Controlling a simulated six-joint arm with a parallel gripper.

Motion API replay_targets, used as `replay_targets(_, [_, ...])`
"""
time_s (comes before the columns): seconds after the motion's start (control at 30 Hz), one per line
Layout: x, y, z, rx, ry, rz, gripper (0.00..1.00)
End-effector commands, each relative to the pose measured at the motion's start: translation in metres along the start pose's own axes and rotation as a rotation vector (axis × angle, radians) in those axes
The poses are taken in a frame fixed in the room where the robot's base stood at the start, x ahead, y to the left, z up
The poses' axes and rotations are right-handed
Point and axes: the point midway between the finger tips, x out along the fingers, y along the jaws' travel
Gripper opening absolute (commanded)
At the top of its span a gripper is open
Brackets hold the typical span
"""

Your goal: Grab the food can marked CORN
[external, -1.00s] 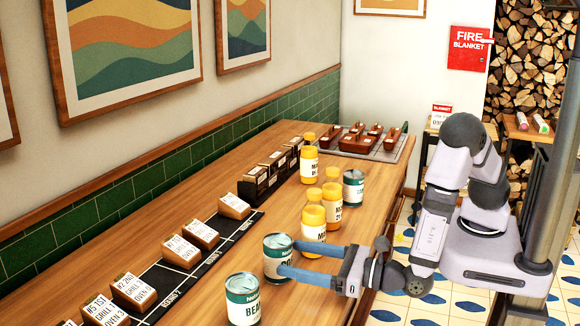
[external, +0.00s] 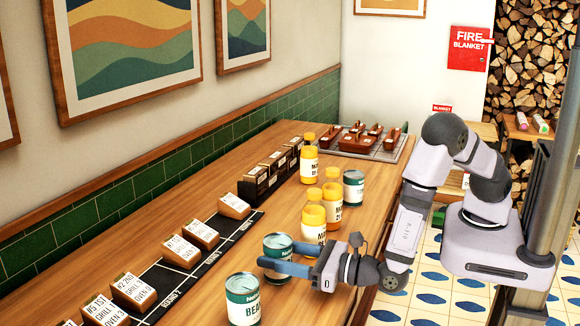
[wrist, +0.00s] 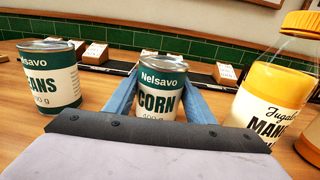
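The CORN can (wrist: 158,98), white with a teal band and lid rim, stands upright on the wooden counter. In the external view the can (external: 278,242) is partly covered by my gripper's blue finger. My gripper (external: 284,259) reaches in from the right at about the can's mid height, one finger on the near side and the other passing behind. In the wrist view the gripper (wrist: 160,95) has a finger on each side of the can, which faces me with its label. The fingers look open around it; whether either touches it is hard to tell.
A BEANS can (external: 243,298) stands close on the near side. Yellow jars (external: 312,226) stand just beyond the CORN can, with another teal can (external: 353,187) farther back. Label blocks (external: 182,251) line a black strip towards the wall. A tray (external: 400,150) sits at the far end.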

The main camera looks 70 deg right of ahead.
Motion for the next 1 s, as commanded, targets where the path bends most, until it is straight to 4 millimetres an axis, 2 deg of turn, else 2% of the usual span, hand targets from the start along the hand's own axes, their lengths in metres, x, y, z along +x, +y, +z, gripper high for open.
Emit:
replay_targets(0.37, [0.0,0.001,0.003,0.002,-0.004,0.0,0.12])
replay_targets(0.57, [0.0,0.001,0.012,0.003,-0.004,0.0,0.12])
replay_targets(0.73, [0.0,0.0,0.029,0.004,-0.006,0.0,0.12])
replay_targets(1.0, [0.0,0.001,0.069,0.006,-0.007,0.0,0.12])
